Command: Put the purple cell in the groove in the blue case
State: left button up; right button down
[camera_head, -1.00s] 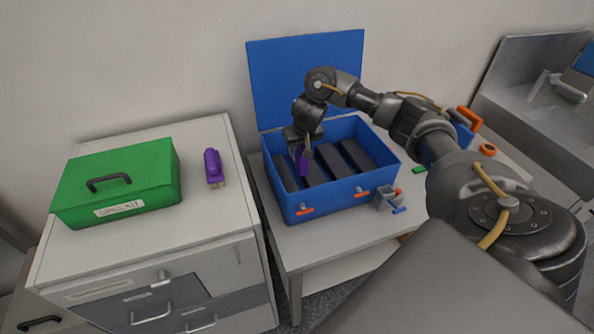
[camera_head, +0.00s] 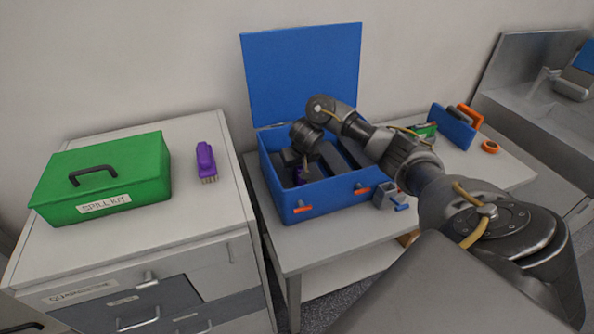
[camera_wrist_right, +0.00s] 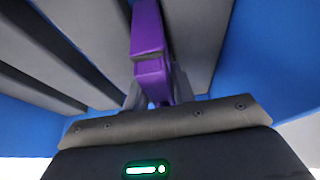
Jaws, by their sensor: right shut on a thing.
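The blue case (camera_head: 329,194) stands open on the table, its lid (camera_head: 302,73) upright at the back. Dark grey bars (camera_head: 336,158) with grooves between them fill its inside. My right gripper (camera_head: 300,168) is down inside the left part of the case, shut on the purple cell (camera_head: 302,177). In the right wrist view the purple cell (camera_wrist_right: 149,45) points away from the jaws, with grey bars (camera_wrist_right: 70,30) on both sides. The head view mostly hides the cell, and I cannot tell whether it rests in a groove. My left gripper is not in view.
A small grey holder (camera_head: 384,194) stands at the case's front right.

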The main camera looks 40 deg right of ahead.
jog(key=shift+r, duration=0.15)
jog(key=c, duration=1.6)
grip_release()
jog(key=shift+f, duration=0.2)
jog(key=o, duration=0.4)
jog(key=shift+o, duration=0.2)
